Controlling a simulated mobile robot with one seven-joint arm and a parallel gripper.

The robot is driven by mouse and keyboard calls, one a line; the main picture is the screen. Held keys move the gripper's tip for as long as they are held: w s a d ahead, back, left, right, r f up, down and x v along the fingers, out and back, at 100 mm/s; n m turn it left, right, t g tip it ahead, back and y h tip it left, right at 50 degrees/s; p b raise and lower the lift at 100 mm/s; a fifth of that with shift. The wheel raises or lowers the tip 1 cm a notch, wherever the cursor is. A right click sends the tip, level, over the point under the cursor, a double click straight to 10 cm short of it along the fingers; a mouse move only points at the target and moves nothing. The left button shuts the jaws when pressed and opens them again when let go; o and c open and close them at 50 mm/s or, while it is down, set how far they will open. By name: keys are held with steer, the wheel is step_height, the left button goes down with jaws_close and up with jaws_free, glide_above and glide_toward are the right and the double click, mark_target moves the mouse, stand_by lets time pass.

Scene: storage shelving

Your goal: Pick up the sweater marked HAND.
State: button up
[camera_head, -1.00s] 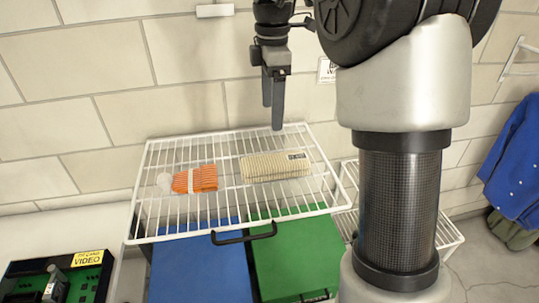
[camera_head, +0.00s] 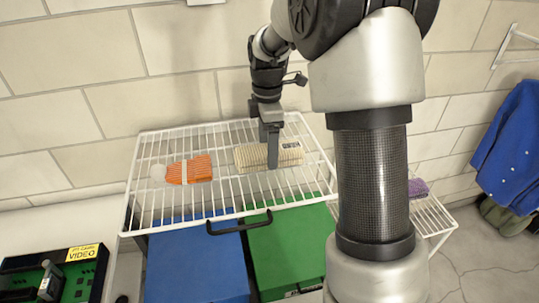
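A cream ribbed bundle (camera_head: 248,158), which looks like a folded sweater, lies on the white wire shelf (camera_head: 150,192). It has a small dark label at its right end, too small to read, so I cannot confirm it says HAND. My gripper (camera_head: 269,158) points down at the middle of this bundle. Its near finger hangs in front of the bundle, and the far finger goes down behind it, its tip hidden. The fingers look apart, and the bundle still rests on the shelf. I cannot tell whether they touch it.
An orange bundle with a pale band (camera_head: 190,170) lies to the left on the shelf. Blue (camera_head: 195,265) and green (camera_head: 290,250) boxes stand below, by a black handle (camera_head: 240,226). A purple item (camera_head: 417,188) is on a lower right rack. Blue clothing (camera_head: 510,140) hangs far right.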

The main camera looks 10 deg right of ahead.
steer(key=shift+f, duration=0.75)
steer(key=c, duration=1.3)
steer(key=shift+r, duration=0.1)
